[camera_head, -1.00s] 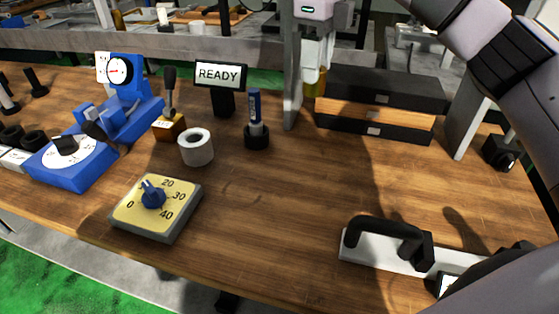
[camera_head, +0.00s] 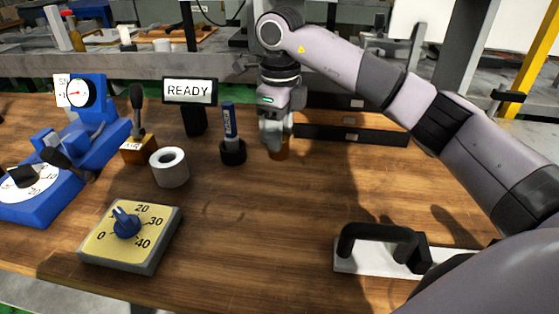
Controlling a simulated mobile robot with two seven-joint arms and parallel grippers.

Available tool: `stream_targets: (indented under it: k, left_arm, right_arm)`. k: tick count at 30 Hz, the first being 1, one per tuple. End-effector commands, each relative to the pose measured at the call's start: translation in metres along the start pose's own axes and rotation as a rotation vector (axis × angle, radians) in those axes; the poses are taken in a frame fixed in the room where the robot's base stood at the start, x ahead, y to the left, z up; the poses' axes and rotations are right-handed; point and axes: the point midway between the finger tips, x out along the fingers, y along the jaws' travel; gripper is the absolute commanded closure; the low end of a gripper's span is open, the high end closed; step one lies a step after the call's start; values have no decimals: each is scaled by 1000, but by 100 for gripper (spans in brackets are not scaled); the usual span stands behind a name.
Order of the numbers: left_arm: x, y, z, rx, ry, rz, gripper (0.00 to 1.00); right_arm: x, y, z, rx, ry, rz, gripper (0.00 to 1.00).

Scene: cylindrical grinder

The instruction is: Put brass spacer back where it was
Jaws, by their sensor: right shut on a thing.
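My right gripper (camera_head: 275,137) reaches down from above at the middle of the bench. The fingers hide part of the spacer. It is low over the wooden bench top, in front of the dark drawer unit. I cannot tell whether its bottom touches the wood. My left gripper is not in view.
Left of the gripper stand a blue marker in a black holder (camera_head: 232,150), a READY sign (camera_head: 190,91) and a white ring (camera_head: 170,168). A yellow dial box (camera_head: 130,236) is at front left. The dark drawer unit (camera_head: 360,135) is behind. The front middle is clear.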

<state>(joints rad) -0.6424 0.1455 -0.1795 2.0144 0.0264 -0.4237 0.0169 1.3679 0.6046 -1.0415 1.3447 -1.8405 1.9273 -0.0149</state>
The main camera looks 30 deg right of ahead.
Motion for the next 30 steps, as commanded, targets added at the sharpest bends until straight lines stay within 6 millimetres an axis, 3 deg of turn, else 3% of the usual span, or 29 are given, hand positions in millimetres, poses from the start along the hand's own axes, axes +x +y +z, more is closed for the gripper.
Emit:
stream_targets:
  k: [16,28,29,30]
  left_arm:
    - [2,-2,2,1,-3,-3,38]
    - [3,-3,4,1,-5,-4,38]
    - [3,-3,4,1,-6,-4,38]
    - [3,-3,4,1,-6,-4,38]
  right_arm:
    - [63,0,0,0,1,1,100]
    - [69,0,0,0,-2,-1,100]
    - [69,0,0,0,0,-1,53]
    - [69,0,0,0,0,-1,40]
